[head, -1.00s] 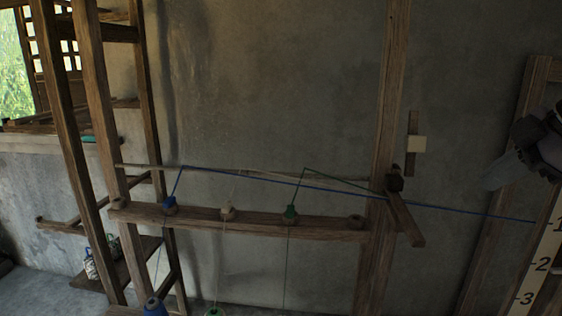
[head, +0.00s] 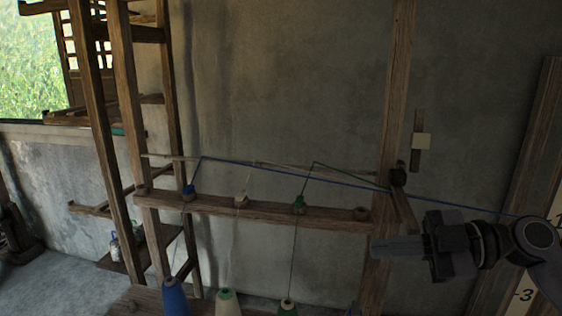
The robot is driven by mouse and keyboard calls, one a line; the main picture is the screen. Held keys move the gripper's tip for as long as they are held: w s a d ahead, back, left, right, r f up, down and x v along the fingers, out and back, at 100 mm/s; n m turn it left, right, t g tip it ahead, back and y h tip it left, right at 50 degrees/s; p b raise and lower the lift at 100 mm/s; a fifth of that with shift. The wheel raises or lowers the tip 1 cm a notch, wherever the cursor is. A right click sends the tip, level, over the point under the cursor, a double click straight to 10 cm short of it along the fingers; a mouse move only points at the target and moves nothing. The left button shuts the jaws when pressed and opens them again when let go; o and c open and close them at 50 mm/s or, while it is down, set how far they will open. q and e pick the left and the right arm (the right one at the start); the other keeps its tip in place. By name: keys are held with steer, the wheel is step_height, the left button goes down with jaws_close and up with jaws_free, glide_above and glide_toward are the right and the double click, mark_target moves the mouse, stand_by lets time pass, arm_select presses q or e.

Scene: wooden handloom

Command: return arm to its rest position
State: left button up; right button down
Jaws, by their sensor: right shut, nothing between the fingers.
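My right gripper (head: 385,248) comes in from the right edge. It points left, its fingers shut with nothing between them, in front of the right post (head: 393,150) of the wooden frame. A blue thread (head: 300,177) runs from the blue guide on the crossbar, up over the thin rod and away to the right, passing above my right arm. A green thread (head: 350,178) runs from the green guide to the peg by the right post. My left gripper is not in view.
The crossbar (head: 270,211) holds several thread guides. A numbered board (head: 523,294) is at the lower right, partly behind my arm. Bare wall lies behind the frame.

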step_height(320, 180, down, 19)
steer(key=s+d+m+t+h, duration=0.2)
steer(key=m+t+h, duration=0.6)
steer(key=m+t, duration=0.75)
steer(key=s+d+f+m+g+h, duration=0.1)
steer(key=s+f+m+g+h, duration=0.3)
steer(key=s+f+g, duration=0.5)
steer(key=s+f+h, duration=0.1)
steer(key=s+f, duration=0.5)
steer(key=f, duration=0.4)
steer(key=shift+s+d+m, duration=0.2)
steer(key=shift+s+m, duration=0.1)
steer(key=shift+m, duration=0.05)
